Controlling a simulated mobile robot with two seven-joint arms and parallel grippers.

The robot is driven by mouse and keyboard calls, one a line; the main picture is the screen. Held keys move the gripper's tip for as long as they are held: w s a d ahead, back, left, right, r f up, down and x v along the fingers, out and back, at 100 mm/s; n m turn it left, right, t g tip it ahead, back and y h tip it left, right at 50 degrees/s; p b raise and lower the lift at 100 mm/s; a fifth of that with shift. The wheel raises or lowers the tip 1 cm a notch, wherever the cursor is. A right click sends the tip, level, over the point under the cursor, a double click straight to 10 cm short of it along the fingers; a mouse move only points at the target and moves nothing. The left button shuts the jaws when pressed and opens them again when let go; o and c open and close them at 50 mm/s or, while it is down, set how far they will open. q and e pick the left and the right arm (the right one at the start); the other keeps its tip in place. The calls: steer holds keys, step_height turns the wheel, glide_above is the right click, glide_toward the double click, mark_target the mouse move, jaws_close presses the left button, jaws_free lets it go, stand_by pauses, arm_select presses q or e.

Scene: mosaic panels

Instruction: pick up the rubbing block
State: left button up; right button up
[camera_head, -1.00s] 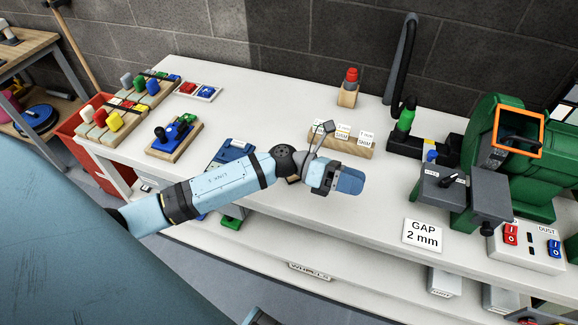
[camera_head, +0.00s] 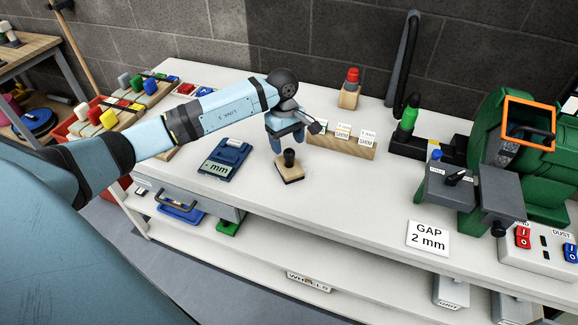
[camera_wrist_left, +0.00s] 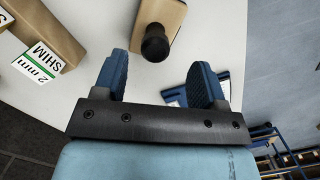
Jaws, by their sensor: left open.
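The rubbing block, a wooden block (camera_head: 290,178) with a black knob, sits on the white bench near its front edge. It also shows at the top of the left wrist view (camera_wrist_left: 172,14), its dark knob pointing towards the camera. My left gripper (camera_head: 287,143) points down just behind the block, apart from it. In the left wrist view its two blue fingers (camera_wrist_left: 161,76) are spread, with nothing between them; the knob lies just beyond the fingertips. My right gripper is not in view.
A wooden shim rack (camera_head: 340,144) stands close to the right of my gripper. A blue mm gauge (camera_head: 222,164) lies left of the block. The green machine (camera_head: 480,165) and GAP 2 mm card (camera_head: 428,238) are further right. Bench space right of the block is clear.

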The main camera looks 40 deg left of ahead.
mark_target(289, 150)
arm_select(q)
steer(key=shift+w+d+f, duration=0.1)
steer(key=shift+d+f, duration=0.05)
steer(key=shift+f, duration=1.6)
steer(key=shift+w+d+f, duration=0.1)
steer(key=shift+d+f, duration=0.05)
steer(key=shift+f, duration=1.55)
steer(key=c, duration=1.1)
steer(key=shift+c, duration=0.2)
steer(key=shift+r, duration=0.1)
step_height(289, 150, up, 20)
